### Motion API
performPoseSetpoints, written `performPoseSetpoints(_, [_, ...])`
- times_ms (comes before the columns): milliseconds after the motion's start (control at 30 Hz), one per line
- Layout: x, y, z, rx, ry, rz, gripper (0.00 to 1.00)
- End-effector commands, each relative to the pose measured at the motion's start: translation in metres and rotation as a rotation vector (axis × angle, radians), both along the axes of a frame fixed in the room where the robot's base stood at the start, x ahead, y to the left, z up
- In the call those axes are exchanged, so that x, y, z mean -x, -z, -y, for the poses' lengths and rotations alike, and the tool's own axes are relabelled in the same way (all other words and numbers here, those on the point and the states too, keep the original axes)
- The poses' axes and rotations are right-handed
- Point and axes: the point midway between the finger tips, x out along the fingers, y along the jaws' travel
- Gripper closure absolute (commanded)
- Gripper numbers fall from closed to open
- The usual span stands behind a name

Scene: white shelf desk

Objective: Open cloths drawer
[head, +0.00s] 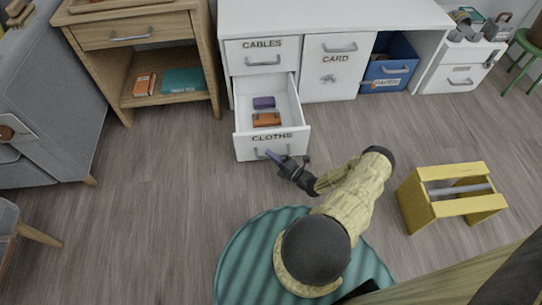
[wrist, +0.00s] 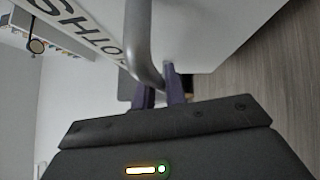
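The cloths drawer (head: 270,146) is the lower drawer of the white desk and stands pulled well out, with its inside showing. It holds a purple item (head: 264,102) and an orange item (head: 266,119). My gripper (head: 275,158) is at the drawer's front, at its metal handle (head: 258,153). In the wrist view the purple fingers (wrist: 160,95) lie on either side of the curved grey handle (wrist: 138,45), close together and shut on it. The exact contact is partly hidden. The drawer front with its lettering (wrist: 85,35) is beside the handle.
The cables drawer (head: 262,55) above is shut. The card door (head: 340,68) is to the right, beside a blue bin (head: 390,68). A wooden cabinet (head: 140,50) stands to the left. A yellow wooden carrier (head: 450,197) is on the floor at right. Floor left of the drawer is clear.

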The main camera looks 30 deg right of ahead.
Motion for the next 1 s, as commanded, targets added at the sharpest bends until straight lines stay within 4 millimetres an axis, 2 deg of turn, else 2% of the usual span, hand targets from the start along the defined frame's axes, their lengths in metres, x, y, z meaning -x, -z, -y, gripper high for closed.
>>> performPoseSetpoints(33, [0.0,0.001,0.002,0.002,0.004,-0.003,0.82])
performPoseSetpoints(100, [0.0,0.001,0.001,0.002,0.003,-0.003,0.68])
performPoseSetpoints(133, [0.0,0.001,0.001,0.002,0.002,-0.002,0.66])
performPoseSetpoints(433, [0.001,0.001,0.0,0.0,0.0,-0.001,0.66])
performPoseSetpoints(567, [0.008,0.002,0.004,0.001,0.001,-0.001,0.66])
performPoseSetpoints(767, [0.036,0.007,0.017,0.002,0.004,-0.002,0.66])
performPoseSetpoints(1000, [0.081,0.014,0.036,0.001,0.003,-0.003,0.66])
